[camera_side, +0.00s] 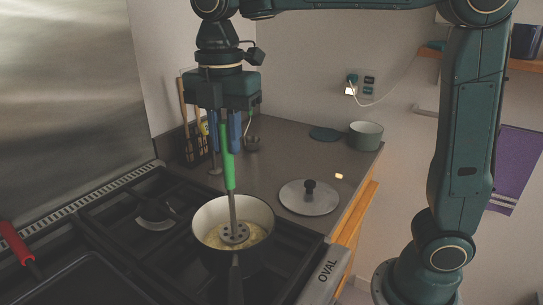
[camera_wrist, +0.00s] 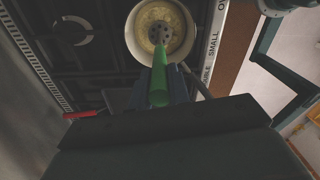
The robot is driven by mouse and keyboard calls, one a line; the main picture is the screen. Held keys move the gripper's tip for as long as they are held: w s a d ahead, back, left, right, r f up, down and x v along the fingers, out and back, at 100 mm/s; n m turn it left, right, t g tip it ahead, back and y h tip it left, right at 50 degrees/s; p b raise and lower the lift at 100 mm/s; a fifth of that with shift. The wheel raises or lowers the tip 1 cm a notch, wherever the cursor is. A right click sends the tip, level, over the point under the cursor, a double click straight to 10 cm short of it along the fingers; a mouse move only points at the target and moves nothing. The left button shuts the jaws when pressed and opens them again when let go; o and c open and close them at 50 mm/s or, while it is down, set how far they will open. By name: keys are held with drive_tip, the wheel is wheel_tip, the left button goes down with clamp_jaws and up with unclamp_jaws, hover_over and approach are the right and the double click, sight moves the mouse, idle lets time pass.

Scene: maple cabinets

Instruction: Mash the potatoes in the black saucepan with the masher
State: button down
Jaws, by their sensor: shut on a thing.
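My gripper (camera_side: 228,133) is shut on the green handle of the masher (camera_side: 228,160) and points down over the saucepan. The masher stands close to upright, with its round perforated metal head inside the saucepan (camera_side: 206,211). The saucepan is black outside and pale inside, and sits on the hob. Yellow potatoes (camera_side: 252,234) lie in it around the masher head; whether the head presses on the pan bottom is hidden. In the wrist view the green handle (camera_wrist: 159,84) runs from my gripper (camera_wrist: 160,98) to the head among the potatoes (camera_wrist: 150,17).
A lid (camera_side: 312,201) with a dark knob lies on the counter right of the pan. A grey-green pot (camera_side: 366,134) and a utensil rack (camera_side: 194,146) stand farther back. A red-handled pan (camera_side: 14,242) is at the left. The pan handle (camera_side: 235,282) points toward the front.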

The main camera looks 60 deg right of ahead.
drive_tip(key=shift+f, duration=2)
drive_tip(key=shift+r, duration=0.15)
